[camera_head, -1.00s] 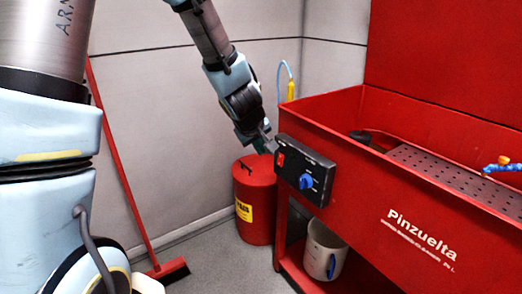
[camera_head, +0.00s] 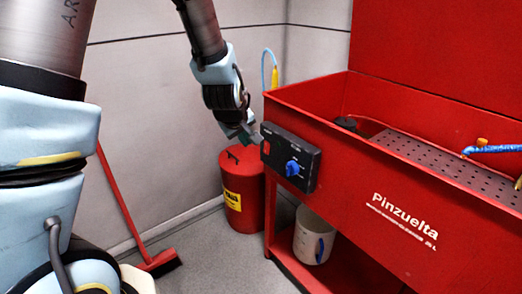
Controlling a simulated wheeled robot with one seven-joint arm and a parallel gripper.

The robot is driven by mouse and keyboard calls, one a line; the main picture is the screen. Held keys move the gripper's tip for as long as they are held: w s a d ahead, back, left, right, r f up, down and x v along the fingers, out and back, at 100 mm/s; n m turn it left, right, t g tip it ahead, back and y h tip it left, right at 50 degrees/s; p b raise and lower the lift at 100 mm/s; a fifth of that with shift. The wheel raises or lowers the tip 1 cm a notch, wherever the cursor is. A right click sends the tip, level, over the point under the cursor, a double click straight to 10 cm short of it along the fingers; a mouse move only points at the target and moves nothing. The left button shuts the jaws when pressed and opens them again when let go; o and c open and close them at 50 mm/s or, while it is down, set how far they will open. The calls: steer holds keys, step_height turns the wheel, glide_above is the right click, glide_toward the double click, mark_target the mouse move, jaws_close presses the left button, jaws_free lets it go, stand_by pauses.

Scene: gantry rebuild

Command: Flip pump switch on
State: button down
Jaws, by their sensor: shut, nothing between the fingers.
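The pump control box (camera_head: 291,157) is a dark panel on the front left end of the red parts washer (camera_head: 400,200). A red switch (camera_head: 266,147) shows at its left edge and a blue knob (camera_head: 292,168) near its middle. My gripper (camera_head: 257,140) is shut and empty, just at the upper left edge of the box, beside the red switch. Whether the fingertips touch the box or the switch cannot be told at this size. The switch's on or off position is too small to read.
A red drum (camera_head: 241,188) stands on the floor below my gripper. A white bucket (camera_head: 313,237) sits on the washer's lower shelf. A red broom (camera_head: 124,205) leans on the wall at left. A blue hose (camera_head: 495,149) hangs over the basin at right.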

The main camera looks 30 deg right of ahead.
mark_target(263, 151)
steer(key=shift+f, duration=0.1)
stand_by(0.3)
steer(key=w+d+f+p, duration=0.1)
steer(key=d+f, duration=0.1)
steer(key=f, duration=0.1)
steer(key=w+d+f+p, duration=0.1)
steer(key=w+d+f, duration=0.1)
steer(key=d, duration=0.1)
steer(key=w+d+f, duration=0.2)
steer(key=f, duration=0.1)
steer(key=shift+w+d+f+p, duration=0.1)
steer(key=shift+d+f+p, duration=0.2)
steer(key=shift+p, duration=0.1)
steer(key=shift+d+f+b, duration=0.25)
steer(key=shift+d+b, duration=0.05)
steer(key=shift+b, duration=0.3)
steer(key=shift+r+p, duration=0.25)
steer(key=shift+p, duration=0.05)
steer(key=shift+r, duration=0.1)
